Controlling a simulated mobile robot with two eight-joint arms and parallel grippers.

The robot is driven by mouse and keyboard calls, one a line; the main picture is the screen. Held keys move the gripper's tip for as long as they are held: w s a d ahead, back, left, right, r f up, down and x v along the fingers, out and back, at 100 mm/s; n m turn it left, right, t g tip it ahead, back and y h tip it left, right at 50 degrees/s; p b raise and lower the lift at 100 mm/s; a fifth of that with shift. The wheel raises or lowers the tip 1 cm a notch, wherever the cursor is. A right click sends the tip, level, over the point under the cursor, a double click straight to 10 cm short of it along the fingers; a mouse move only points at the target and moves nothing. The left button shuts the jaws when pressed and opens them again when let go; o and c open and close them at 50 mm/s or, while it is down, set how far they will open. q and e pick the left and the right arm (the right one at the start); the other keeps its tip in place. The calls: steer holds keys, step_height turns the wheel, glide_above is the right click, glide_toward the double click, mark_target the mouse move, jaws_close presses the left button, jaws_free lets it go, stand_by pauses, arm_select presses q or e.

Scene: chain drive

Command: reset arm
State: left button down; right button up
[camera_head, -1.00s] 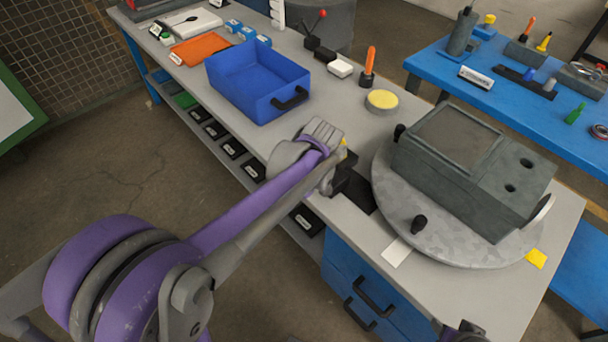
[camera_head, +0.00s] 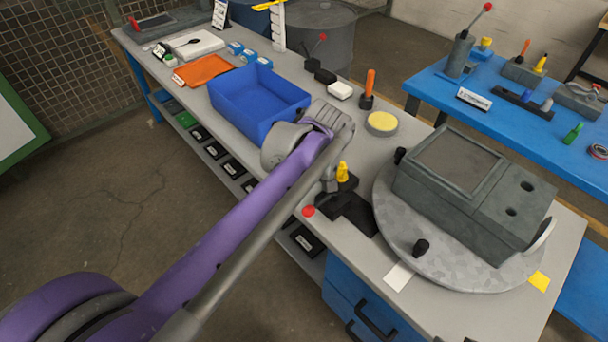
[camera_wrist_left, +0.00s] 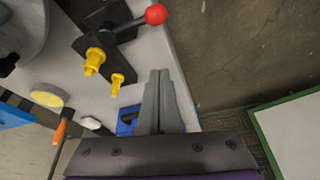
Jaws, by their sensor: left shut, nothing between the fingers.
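My left arm reaches in from the lower left of the head view, its wrist over the front edge of the grey workbench, beside the blue bin. The wrist hides the fingertips there. In the left wrist view my left gripper (camera_wrist_left: 160,78) has its two grey fingers together, with nothing between them. A black fixture (camera_head: 350,212) with a yellow knob (camera_head: 342,172) and a red ball (camera_head: 308,211) stands near the wrist. The left wrist view shows its red ball lever (camera_wrist_left: 155,14) and two yellow knobs (camera_wrist_left: 95,60), apart from the fingers. My right gripper is out of view.
The blue bin (camera_head: 258,122) stands behind the wrist. A round turntable (camera_head: 386,220) carries a grey housing (camera_head: 470,195) at the right. A yellow-topped disc (camera_head: 381,122) and orange-handled tool (camera_head: 369,84) stand behind. A blue table (camera_head: 450,95) is beyond.

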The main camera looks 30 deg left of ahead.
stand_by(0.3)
arm_select(q)
steer(key=s+d+f+m+t+h, duration=0.1)
steer(key=s+d+f+m, duration=0.1)
steer(key=s, duration=0.4)
steer(key=s+d+f+m+t+h+p, duration=0.1)
steer(key=s+d+f+m, duration=0.2)
steer(key=s+m, duration=0.2)
steer(key=s+d+f+m+t+h, duration=0.1)
steer(key=s+d+f+m, duration=0.1)
steer(key=s, duration=0.5)
steer(key=shift+d+f+m, duration=0.15)
steer(key=shift+f+m, duration=0.3)
steer(key=shift+m, duration=0.45)
